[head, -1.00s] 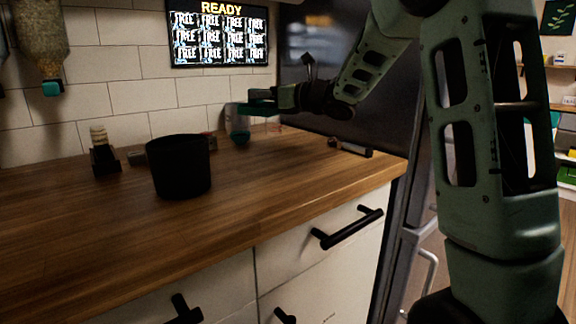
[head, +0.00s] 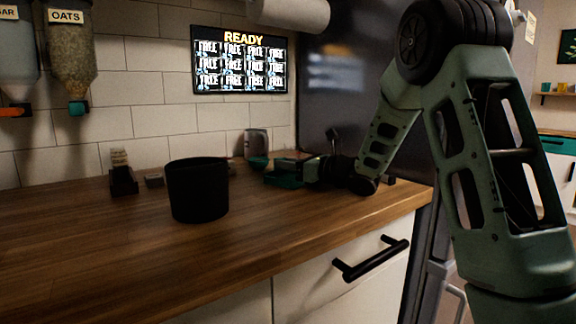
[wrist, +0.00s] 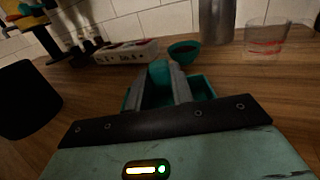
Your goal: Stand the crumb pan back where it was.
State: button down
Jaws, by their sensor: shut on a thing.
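The crumb pan is the teal tray-shaped piece (wrist: 203,88) just past my fingers in the wrist view. A rounded teal part of it shows between the fingertips. My gripper (wrist: 163,86) is shut on it; the fingers hide part of the pan. In the head view the pan (head: 284,181) is a small teal shape at the end of my gripper (head: 296,170), low over the back right of the wooden counter. I cannot tell whether it touches the counter.
A black bin (head: 198,192) stands left of my gripper. A teal bowl (wrist: 185,49), a metal canister (wrist: 216,20), a clear measuring cup (wrist: 266,42) and a pale block with dark knobs (wrist: 127,52) stand beyond the pan. The front of the counter (head: 110,255) is clear.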

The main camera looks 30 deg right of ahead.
jog(key=shift+f+b, duration=0.1)
jog(key=shift+b, duration=0.2)
jog(key=c, duration=1.2)
grip_release()
jog(key=shift+r+p, duration=0.25)
jog(key=shift+p, duration=0.05)
jog(key=v, duration=1.2)
jog(key=shift+b, duration=0.4)
